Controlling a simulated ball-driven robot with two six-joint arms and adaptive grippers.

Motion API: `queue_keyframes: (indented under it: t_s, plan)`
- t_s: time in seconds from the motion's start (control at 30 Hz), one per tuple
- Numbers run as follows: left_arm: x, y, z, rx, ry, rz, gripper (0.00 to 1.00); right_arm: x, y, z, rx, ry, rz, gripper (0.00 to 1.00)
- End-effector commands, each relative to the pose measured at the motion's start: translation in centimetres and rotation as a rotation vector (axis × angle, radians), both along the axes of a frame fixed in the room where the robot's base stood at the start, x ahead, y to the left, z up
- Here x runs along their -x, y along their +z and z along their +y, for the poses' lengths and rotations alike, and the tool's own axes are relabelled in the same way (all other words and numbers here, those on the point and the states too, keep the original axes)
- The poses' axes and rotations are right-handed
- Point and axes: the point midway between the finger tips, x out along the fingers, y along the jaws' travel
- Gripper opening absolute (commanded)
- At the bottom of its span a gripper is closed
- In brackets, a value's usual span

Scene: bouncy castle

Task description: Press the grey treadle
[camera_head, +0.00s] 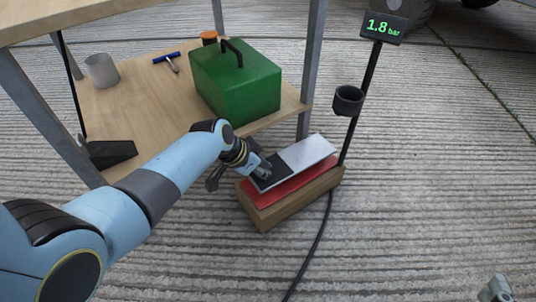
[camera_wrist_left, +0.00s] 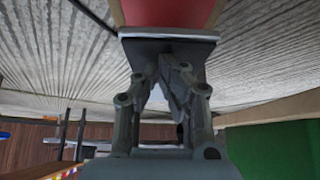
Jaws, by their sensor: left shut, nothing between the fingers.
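The grey treadle (camera_head: 306,152) is a flat tilted plate with a black pad at its near-left end. It sits over a red bellows (camera_head: 290,187) on a wooden base (camera_head: 282,209); its far-right end is higher. My left gripper (camera_head: 262,171) is shut and empty, with its fingertips at the black pad. In the left wrist view the shut fingers (camera_wrist_left: 172,62) overlap the black pad's edge, and the red bellows (camera_wrist_left: 170,12) shows beyond. I cannot tell whether the tips touch the pad. My right gripper (camera_head: 497,289) shows only partly at the bottom right.
A post beside the base carries a black cup (camera_head: 348,99) and a display (camera_head: 384,27) reading 1.8 bar. A wooden bench holds a green box (camera_head: 235,82), a grey cup (camera_head: 102,71) and a blue-handled tool (camera_head: 167,58). A black hose (camera_head: 321,235) crosses the ground.

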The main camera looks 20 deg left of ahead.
Motion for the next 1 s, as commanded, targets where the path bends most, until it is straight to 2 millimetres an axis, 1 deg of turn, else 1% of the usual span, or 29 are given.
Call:
queue_keyframes:
  t_s: [0.03,0.1,0.43,0.57,0.67,0.77,1.0]
  plan:
    - [0.7,-0.9,0.1,-0.003,-0.002,0.015,0.0,-0.3,0.3,0.1,0.0,0.002,-0.021,0.55]
    - [0.7,-1.1,0.1,-0.004,-0.002,0.016,0.0,-0.6,0.7,0.1,0.0,0.005,-0.041,0.55]
    - [1.1,-1.3,0.1,-0.003,-0.004,0.025,0.0,-0.6,0.8,0.1,0.0,0.006,-0.045,0.55]
    - [1.3,-1.1,0.3,-0.004,-0.004,0.026,0.0,-0.6,0.8,0.1,0.0,0.006,-0.044,0.55]
    - [1.6,-0.2,0.6,-0.004,-0.004,0.022,0.0,-0.6,0.8,0.1,0.0,0.006,-0.044,0.55]
    - [2.1,1.4,1.1,-0.005,-0.002,0.016,0.0,-0.6,0.8,0.1,0.0,0.006,-0.044,0.55]
    - [3.8,6.2,2.7,-0.007,-0.002,0.005,0.0,-0.6,0.9,0.1,0.0,0.006,-0.044,0.55]
